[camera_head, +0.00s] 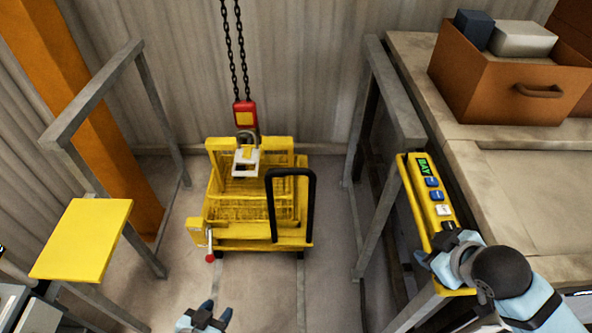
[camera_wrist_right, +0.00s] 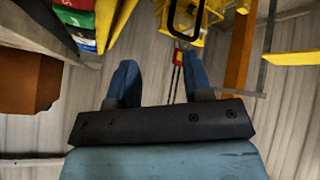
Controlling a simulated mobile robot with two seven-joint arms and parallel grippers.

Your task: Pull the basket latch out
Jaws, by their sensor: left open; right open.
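A yellow wire basket (camera_head: 225,207) stands in the middle of the head view, with a black hoop handle (camera_head: 312,205) on its right side. A latch lever with a red knob (camera_head: 210,257) sits on a yellow bracket (camera_head: 196,232) at its lower left. My left gripper (camera_head: 207,312) is open and empty at the bottom of the view, below the lever and apart from it. My right gripper (camera_head: 436,249) is by the lower end of a yellow button panel (camera_head: 409,187). In the right wrist view, the right gripper (camera_wrist_right: 160,80) is open with nothing between its fingers.
A red hook block (camera_head: 244,114) hangs on chains (camera_head: 236,50) above the basket, by a white bracket (camera_head: 245,170). Grey rails stand both sides. A yellow plate (camera_head: 82,238) is at left. A brown box (camera_head: 505,85) sits on the right bench (camera_head: 520,190).

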